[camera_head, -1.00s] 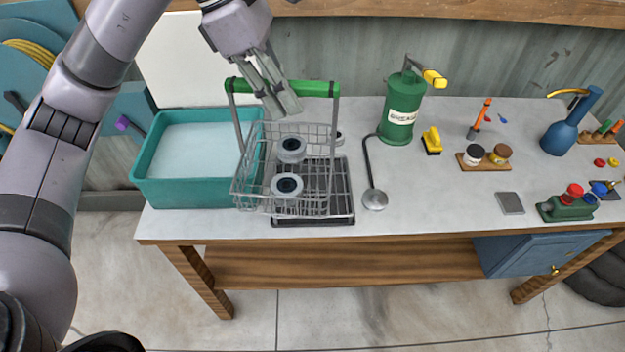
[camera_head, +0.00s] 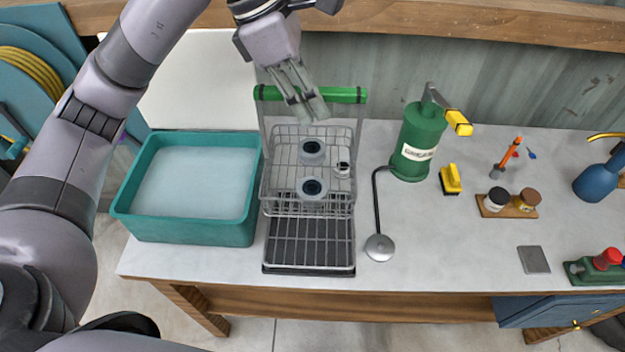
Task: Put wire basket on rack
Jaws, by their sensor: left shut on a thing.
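The wire basket (camera_head: 272,182) has a green bar handle (camera_head: 343,95) and holds grey ring-shaped parts (camera_head: 313,189) and a small white-and-grey part (camera_head: 343,163). My left gripper (camera_head: 309,108) is shut on the green handle, with its fingers pointing down across it. The basket appears over the back part of the black rack (camera_head: 309,243), whose front part shows bare. I cannot tell whether the basket's bottom touches the rack. My right gripper is not in view.
A teal tub (camera_head: 185,232) of pale liquid stands close left of the basket.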

